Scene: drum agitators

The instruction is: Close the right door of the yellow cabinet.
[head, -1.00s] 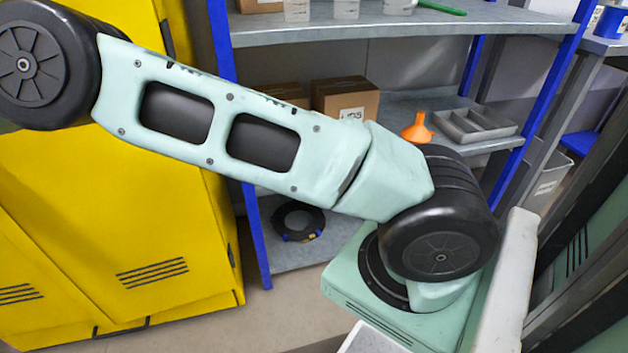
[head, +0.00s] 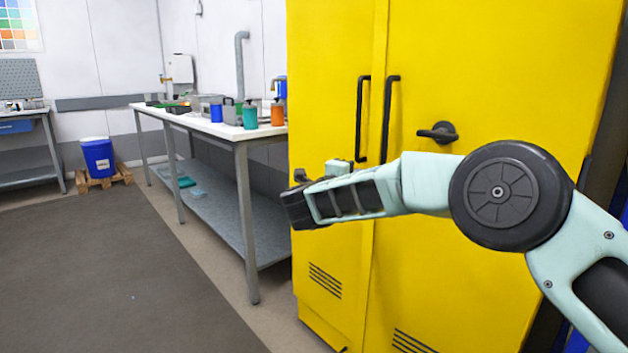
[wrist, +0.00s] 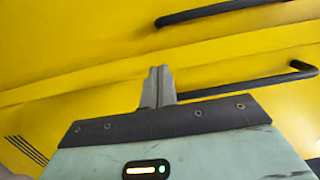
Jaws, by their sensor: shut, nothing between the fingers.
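The yellow cabinet (head: 330,60) fills the right half of the head view. Its right door (head: 480,70) has a black bar handle (head: 388,120) and a black lever (head: 437,131). The left door (head: 325,110) has its own bar handle (head: 361,118) close by. The two doors look nearly flush at the seam; I cannot tell if a small gap remains. My gripper (wrist: 157,85) is shut and empty in the wrist view, in front of the yellow doors, between the two bar handles in the picture. I cannot tell if it touches. My arm crosses low before the doors in the head view.
A long workbench (head: 215,128) with bottles and containers stands left of the cabinet. A blue drum (head: 98,157) sits on a small pallet at the back left. The dark floor mat (head: 110,270) at the left is clear.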

